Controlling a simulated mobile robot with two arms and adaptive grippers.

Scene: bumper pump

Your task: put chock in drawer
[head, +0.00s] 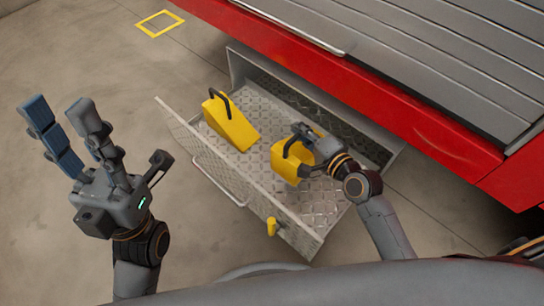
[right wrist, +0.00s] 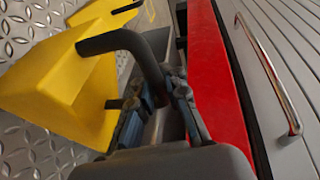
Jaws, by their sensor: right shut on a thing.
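An open metal drawer (head: 322,204) with a diamond-plate floor juts out below the red body. A yellow wedge chock (head: 233,124) with a black handle lies at the drawer's left end. A second yellow chock (head: 286,162) is inside the drawer's outline, and my right gripper (head: 308,137) is shut on its black handle. The right wrist view shows this held chock (right wrist: 50,95) and its handle (right wrist: 125,42) between the fingers. I cannot tell whether it touches the drawer floor. My left gripper (head: 72,120) is open and empty, left of the drawer, fingers pointing up.
The red body (head: 400,105) with grey slats overhangs the drawer's back edge. A yellow latch (head: 271,226) sits on the drawer's front wall near a handle bar (head: 218,182). A yellow square (head: 159,23) marks the floor. The drawer's right end is bare.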

